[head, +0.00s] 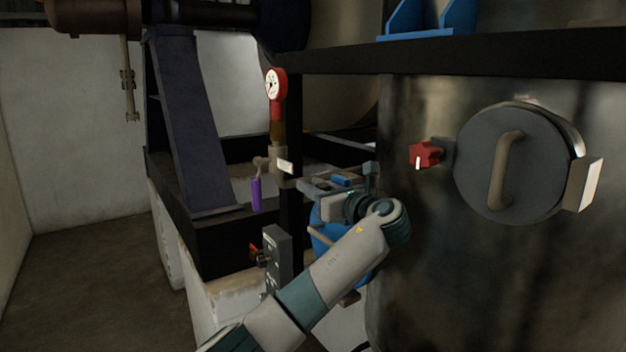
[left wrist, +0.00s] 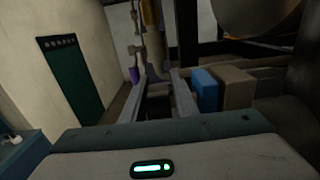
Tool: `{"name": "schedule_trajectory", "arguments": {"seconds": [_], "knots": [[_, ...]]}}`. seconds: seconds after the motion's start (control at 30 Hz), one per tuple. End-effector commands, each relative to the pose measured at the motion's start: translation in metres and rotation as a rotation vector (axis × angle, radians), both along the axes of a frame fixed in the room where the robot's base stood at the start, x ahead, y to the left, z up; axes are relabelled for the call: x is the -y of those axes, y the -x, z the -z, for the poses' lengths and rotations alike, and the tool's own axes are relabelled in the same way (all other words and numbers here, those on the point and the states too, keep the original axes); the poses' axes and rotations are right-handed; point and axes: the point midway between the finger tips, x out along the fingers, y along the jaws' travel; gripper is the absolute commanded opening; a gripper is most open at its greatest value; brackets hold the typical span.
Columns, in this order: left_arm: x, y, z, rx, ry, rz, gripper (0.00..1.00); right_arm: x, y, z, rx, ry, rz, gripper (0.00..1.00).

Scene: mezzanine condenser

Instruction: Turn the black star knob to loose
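A red star-shaped knob (head: 425,154) with a white mark sits on a dark mount on the side of the metal tank. I see no star knob that is clearly black. My left gripper (head: 342,186) is left of and a little below the red knob, apart from it, pointing away from me. In the left wrist view its two grey fingers (left wrist: 160,92) stand apart with nothing between them, so it is open. The red knob cannot be made out in the left wrist view. My right gripper is not in view.
A round hatch (head: 512,162) with a curved handle is right of the red knob. A red pressure gauge (head: 276,84) stands on a pipe at left. A purple-handled valve (head: 256,193) and a grey box (head: 277,256) with a small red-and-black part are nearby. Floor (head: 80,265) is clear at left.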

Motion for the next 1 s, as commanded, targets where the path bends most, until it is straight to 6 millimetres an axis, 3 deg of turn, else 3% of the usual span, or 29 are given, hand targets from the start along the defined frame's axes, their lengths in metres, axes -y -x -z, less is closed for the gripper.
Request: {"name": "schedule_trajectory", "arguments": {"seconds": [0.37, 0.5, 1.0], "knots": [[-0.0031, -0.0037, 0.0009, -0.001, 0.0, -0.001, 0.27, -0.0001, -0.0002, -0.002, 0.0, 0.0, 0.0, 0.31], [-0.0031, -0.0036, 0.0007, -0.001, -0.001, -0.001, 0.0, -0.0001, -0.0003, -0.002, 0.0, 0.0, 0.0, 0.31], [-0.0031, -0.0036, 0.0027, -0.062, 0.046, -0.001, 0.0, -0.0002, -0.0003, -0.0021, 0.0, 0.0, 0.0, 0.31]]}}
